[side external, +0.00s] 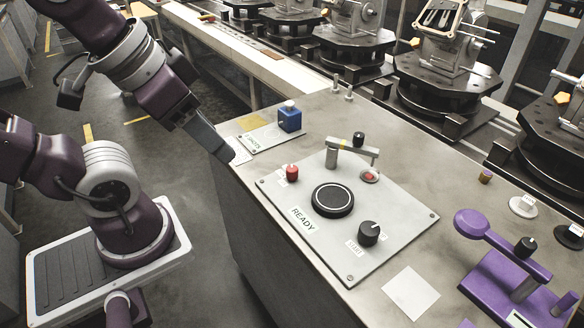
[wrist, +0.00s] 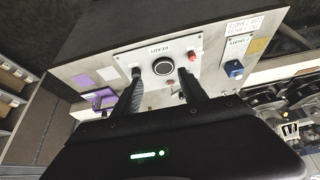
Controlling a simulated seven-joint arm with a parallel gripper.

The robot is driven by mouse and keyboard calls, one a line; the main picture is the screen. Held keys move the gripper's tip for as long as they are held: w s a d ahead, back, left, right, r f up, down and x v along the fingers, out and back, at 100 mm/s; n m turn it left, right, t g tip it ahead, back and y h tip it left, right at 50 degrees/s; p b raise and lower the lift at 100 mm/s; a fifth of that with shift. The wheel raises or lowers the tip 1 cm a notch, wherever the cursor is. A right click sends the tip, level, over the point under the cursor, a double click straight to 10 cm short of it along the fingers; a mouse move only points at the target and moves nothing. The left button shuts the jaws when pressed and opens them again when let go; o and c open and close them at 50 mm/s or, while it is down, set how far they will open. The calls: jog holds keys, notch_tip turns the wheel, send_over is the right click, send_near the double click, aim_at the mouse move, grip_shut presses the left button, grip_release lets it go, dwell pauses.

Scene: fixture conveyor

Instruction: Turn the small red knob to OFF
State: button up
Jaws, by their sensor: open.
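The small red knob (side external: 292,172) stands upright at the far left corner of the grey READY panel (side external: 390,235), beside a small white label. I cannot read its setting. In the wrist view the red knob (wrist: 193,56) lies just right of the right finger's tip, outside the gap. My gripper (side external: 228,153) is left of the panel, apart from the knob, near the bench's left edge. In the wrist view my gripper (wrist: 160,73) has two dark fingers spread apart, with nothing held between them.
A black round dial (side external: 333,199) and black knob (side external: 369,233) share the panel. A blue box (side external: 289,117) sits farther back; a purple fixture (side external: 510,285) stands right.

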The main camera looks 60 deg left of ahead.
jog(key=w+a+f+m+g+y, duration=0.15)
jog(key=w+a+m, duration=0.35)
jog(key=w, duration=0.6)
jog(key=m+g+h, duration=0.1)
jog(key=m+g, duration=0.3)
jog(key=m, duration=0.5)
send_over(293, 169)
notch_tip(293, 169, down, 16)
jog(key=shift+s+f, duration=0.1)
jog(key=shift+f, duration=0.15)
jog(key=shift+m+h, duration=0.25)
jog(key=shift+m, duration=0.15)
notch_tip(293, 169, down, 7)
jog(key=shift+f, duration=0.35)
grip_shut()
